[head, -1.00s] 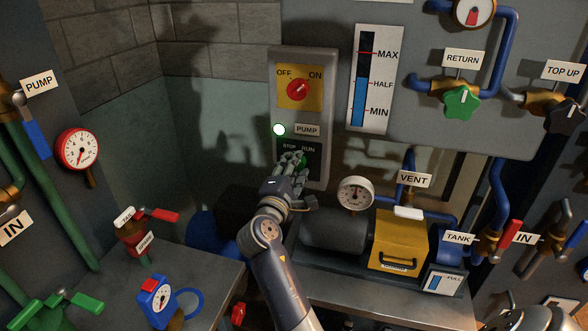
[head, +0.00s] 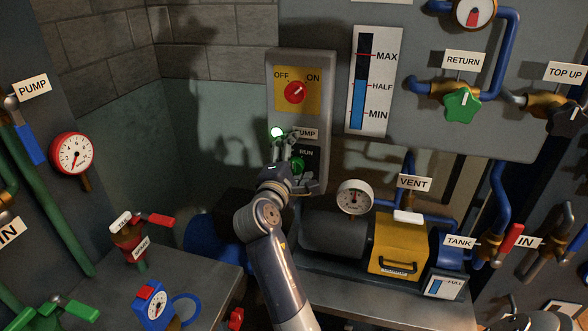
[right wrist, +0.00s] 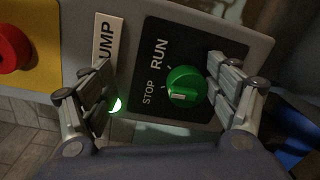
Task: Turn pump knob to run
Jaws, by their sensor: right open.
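The green pump knob (head: 298,165) sits on a black STOP/RUN plate (right wrist: 150,70) low on the grey wall panel. The right wrist view shows the knob (right wrist: 184,88) clearly. Its white mark is on the side nearer the STOP label, away from RUN. My right gripper (head: 285,140) is in front of the panel and partly hides the plate in the head view. In the right wrist view its open fingers (right wrist: 160,88) stand on either side of the knob, with gaps and nothing between them gripped. My left gripper is not in view.
Above the knob are a lit green-white lamp (head: 277,132), a PUMP label (right wrist: 105,42) and a red switch (head: 295,92) turned toward ON. A yellow-and-grey pump unit (head: 398,245) with a gauge (head: 354,197) stands right of my arm. Blue pipes and valves fill the right.

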